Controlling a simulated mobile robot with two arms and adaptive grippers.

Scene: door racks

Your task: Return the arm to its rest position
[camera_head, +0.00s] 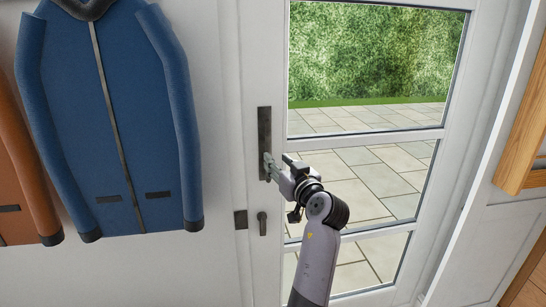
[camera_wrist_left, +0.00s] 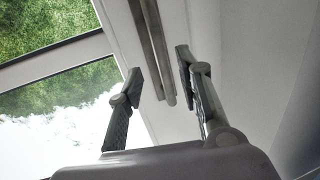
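My left gripper (camera_head: 277,165) is at the door's dark handle plate (camera_head: 264,130) in the head view, with my arm reaching up from the bottom. In the left wrist view my left gripper (camera_wrist_left: 159,72) has its two dark fingers spread apart. A grey metal bar, the door handle (camera_wrist_left: 154,45), runs down into the gap between the fingertips. Clear space shows on both sides of it; I cannot tell how deep it lies between the fingers. The white door (camera_head: 274,70) with glass panes looks shut. My right gripper is not in view.
A blue jacket (camera_head: 105,110) hangs on the wall to the left, beside an orange-brown one (camera_head: 20,185). A small dark lock lever (camera_head: 262,223) sits below the handle. A wooden-edged piece (camera_head: 523,125) stands at the right. Paving and a hedge show through the glass.

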